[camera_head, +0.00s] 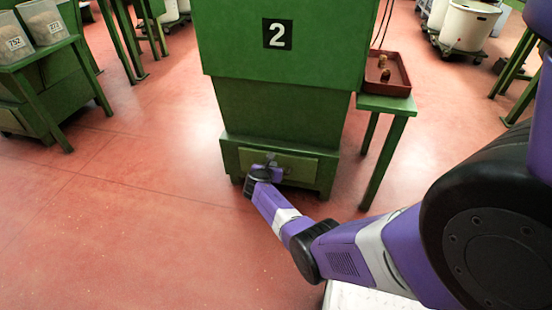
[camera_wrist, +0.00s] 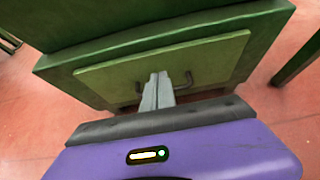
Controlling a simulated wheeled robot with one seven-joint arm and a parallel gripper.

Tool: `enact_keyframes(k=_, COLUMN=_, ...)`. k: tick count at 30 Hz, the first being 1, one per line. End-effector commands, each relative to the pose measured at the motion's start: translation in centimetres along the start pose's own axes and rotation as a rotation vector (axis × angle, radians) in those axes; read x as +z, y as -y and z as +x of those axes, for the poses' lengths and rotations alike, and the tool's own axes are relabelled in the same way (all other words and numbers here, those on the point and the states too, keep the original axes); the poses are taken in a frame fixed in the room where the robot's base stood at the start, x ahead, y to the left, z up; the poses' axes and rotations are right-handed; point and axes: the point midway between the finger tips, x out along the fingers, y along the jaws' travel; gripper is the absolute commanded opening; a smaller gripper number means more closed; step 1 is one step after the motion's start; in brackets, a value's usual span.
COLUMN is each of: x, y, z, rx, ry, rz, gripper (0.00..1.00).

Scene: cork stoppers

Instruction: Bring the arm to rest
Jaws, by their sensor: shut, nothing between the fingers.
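My arm stretches from the right of the head view down to the base of the green machine (camera_head: 278,110) marked 2. My gripper (camera_head: 272,160) is small there, in front of the panel low on that base. In the wrist view my gripper (camera_wrist: 158,76) has its two grey fingers together with nothing between them. They point at the green panel (camera_wrist: 205,62), which has a dark handle on it. Parts of the handle (camera_wrist: 186,80) show on both sides of the fingers. I cannot tell whether the fingertips touch the panel.
A small green table (camera_head: 390,104) right of the machine holds a red-brown tray (camera_head: 402,82) with a few corks. White bins (camera_head: 467,27) stand at the back right. The red floor (camera_head: 130,210) at left is clear.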

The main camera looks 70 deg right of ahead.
Motion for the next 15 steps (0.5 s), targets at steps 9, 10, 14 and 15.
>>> enact_keyframes(k=9, x=0.4, y=-0.1, z=-6.2, rx=0.004, ry=-0.001, rz=-0.003, gripper=0.00)
enact_keyframes(k=10, x=0.4, y=-0.1, z=-6.6, rx=0.003, ry=-0.001, rz=-0.003, gripper=0.00)
enact_keyframes(k=14, x=0.2, y=-0.1, z=-7.9, rx=0.003, ry=-0.001, rz=-0.003, gripper=0.00)
enact_keyframes(k=15, x=0.2, y=-0.1, z=-8.2, rx=0.003, ry=-0.001, rz=-0.002, gripper=0.00)
